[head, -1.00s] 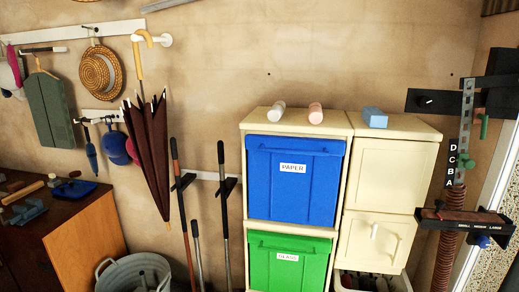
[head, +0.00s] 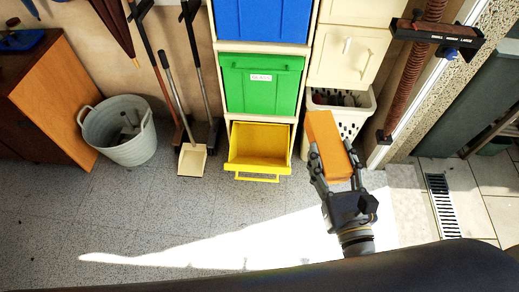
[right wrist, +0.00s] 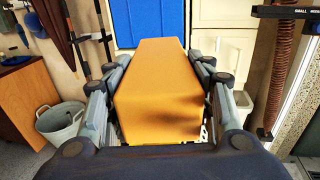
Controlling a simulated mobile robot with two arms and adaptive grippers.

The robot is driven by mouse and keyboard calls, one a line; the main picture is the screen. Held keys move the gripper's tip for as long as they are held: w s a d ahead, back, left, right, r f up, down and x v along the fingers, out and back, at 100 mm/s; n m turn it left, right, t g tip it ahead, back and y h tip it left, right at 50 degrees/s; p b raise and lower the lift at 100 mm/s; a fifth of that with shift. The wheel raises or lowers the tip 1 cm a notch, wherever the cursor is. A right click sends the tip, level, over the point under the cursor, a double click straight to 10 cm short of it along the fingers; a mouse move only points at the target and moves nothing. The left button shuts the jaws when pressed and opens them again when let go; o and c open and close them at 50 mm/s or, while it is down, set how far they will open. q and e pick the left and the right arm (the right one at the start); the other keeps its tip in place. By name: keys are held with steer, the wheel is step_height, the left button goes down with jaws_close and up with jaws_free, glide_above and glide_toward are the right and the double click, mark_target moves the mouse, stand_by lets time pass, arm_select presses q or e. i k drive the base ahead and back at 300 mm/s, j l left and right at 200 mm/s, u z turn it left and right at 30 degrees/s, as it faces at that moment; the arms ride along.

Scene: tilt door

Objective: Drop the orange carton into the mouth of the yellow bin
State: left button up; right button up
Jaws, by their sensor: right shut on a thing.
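My right gripper (head: 335,168) is shut on the orange carton (head: 325,140) and holds it up in the air, to the right of the yellow bin. In the right wrist view the carton (right wrist: 160,90) fills the middle, between the two fingers (right wrist: 160,108). The yellow bin (head: 258,150) is the lowest of the stacked bins. Its front is tilted out, so its mouth is open at the top. In the right wrist view the carton hides nearly all of the yellow bin. My left gripper is not in view.
The green bin (head: 261,84) and blue bin (head: 262,18) sit above the yellow one. A white basket (head: 343,112) stands behind the carton. A dustpan (head: 191,160), brooms and a grey tub (head: 121,128) stand to the left. The floor in front is clear.

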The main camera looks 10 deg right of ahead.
mark_target(260, 146)
steer(key=i+u, duration=0.35)
steer(key=i, duration=0.15)
steer(key=i+l+u, duration=0.3)
steer(key=i, duration=0.15)
